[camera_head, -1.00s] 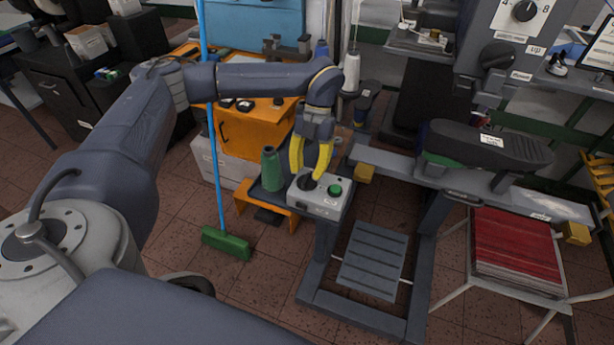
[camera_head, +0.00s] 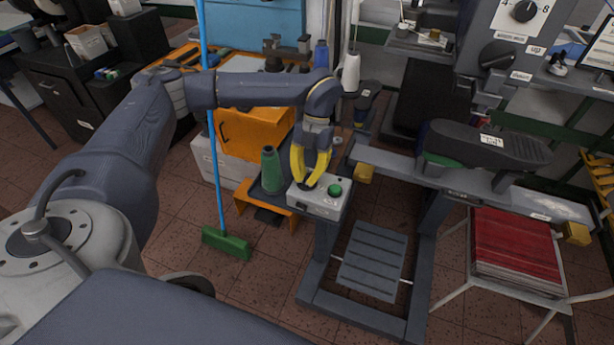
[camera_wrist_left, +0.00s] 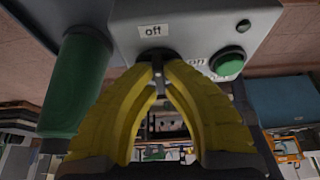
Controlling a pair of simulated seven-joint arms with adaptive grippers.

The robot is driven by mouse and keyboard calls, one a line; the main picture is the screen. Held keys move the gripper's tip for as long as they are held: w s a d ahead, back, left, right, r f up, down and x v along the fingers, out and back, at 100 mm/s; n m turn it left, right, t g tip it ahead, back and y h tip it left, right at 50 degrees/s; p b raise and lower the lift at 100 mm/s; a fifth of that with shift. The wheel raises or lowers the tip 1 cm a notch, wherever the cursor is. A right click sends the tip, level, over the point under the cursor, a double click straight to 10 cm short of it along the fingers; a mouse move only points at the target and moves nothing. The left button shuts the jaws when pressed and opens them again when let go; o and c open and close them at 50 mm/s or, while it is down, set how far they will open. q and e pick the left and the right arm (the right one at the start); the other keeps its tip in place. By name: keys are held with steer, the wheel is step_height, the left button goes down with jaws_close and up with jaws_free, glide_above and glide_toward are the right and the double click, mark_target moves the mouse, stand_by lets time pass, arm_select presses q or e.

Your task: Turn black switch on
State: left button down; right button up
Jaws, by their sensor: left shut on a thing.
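A light grey control box (camera_head: 322,208) stands at the end of the dark frame, with a round green button (camera_head: 334,190) on its top. A black switch (camera_wrist_left: 155,53) is on the box beside the green button, which also shows in the wrist view (camera_wrist_left: 230,62). My left gripper (camera_head: 308,186) has yellow fingers and points down at the box. In the wrist view its fingertips (camera_wrist_left: 157,66) are closed on the black switch, covering most of it. A label reading "off" (camera_wrist_left: 153,30) is beside the switch; a second label is partly hidden by a finger. My right gripper is not in view.
A green broom (camera_head: 227,243) with a blue handle stands further left. A slatted treadle (camera_head: 372,260) is below.

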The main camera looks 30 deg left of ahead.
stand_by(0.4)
arm_select(q)
steer(key=m+y, duration=0.1)
steer(key=m, duration=0.3)
steer(key=shift+m+y, duration=0.4)
steer(key=m+y, duration=0.1)
steer(key=m, duration=0.3)
steer(key=shift+m+t+y, duration=0.3)
steer(key=shift+t+y, duration=0.1)
steer(key=m+t+y, duration=0.1)
steer(key=m, duration=0.3)
steer(key=shift+m+t+y, duration=0.3)
steer(key=shift+m+t, duration=0.6)
steer(key=shift+m, duration=1.4)
steer(key=c, duration=1.5)
jaws_free()
